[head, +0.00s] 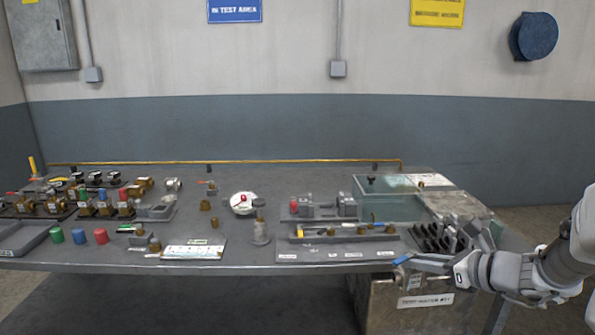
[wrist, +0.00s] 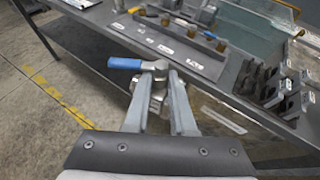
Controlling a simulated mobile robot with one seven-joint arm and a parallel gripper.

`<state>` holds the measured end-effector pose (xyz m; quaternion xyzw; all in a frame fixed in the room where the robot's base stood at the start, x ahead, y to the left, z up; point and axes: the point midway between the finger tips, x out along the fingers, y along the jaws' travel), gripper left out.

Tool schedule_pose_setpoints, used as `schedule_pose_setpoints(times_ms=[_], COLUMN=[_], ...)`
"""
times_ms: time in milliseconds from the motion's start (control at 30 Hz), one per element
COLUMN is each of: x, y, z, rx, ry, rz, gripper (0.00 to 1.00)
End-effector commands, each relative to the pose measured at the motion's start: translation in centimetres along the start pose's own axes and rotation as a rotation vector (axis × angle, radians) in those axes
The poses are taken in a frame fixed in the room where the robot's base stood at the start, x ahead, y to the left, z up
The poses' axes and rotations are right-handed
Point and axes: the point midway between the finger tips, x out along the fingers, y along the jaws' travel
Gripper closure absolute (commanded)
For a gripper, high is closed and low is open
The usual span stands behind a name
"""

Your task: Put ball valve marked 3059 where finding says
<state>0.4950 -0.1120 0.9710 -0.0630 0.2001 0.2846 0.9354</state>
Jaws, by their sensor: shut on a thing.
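My gripper (head: 412,264) is shut on a metal ball valve with a blue handle (head: 401,260). In the wrist view the valve (wrist: 157,72) sits between the tips of my gripper (wrist: 158,88), its blue lever pointing left. No marking on it can be read. The gripper is at the front edge of the bench, toward the right; in the wrist view the valve shows against the floor and the bench edge. A white sheet with coloured marks (head: 194,250) lies on the bench; its text is too small to read.
The grey bench (head: 330,262) is crowded. A rail with labelled places (head: 340,236) holds several brass parts. A dark slotted rack (head: 437,240) and a glass tank (head: 385,205) stand right. Several valves (head: 100,205) stand left. A labelled tank (head: 385,312) is under the bench.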

Motion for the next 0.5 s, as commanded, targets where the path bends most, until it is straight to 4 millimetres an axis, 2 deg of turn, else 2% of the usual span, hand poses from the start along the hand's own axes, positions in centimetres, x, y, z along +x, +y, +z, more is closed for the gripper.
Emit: schedule_pose_setpoints(times_ms=[33,200,500], x=[1.3,5.1,8.8], y=[1.0,4.6,9.9], z=[-1.0,-4.2,-7.7], rx=[-0.009,-0.063,-0.131], ry=[0.003,0.001,-0.029], rz=[0.04,0.168,0.324], gripper=[1.0,1.0,1.0])
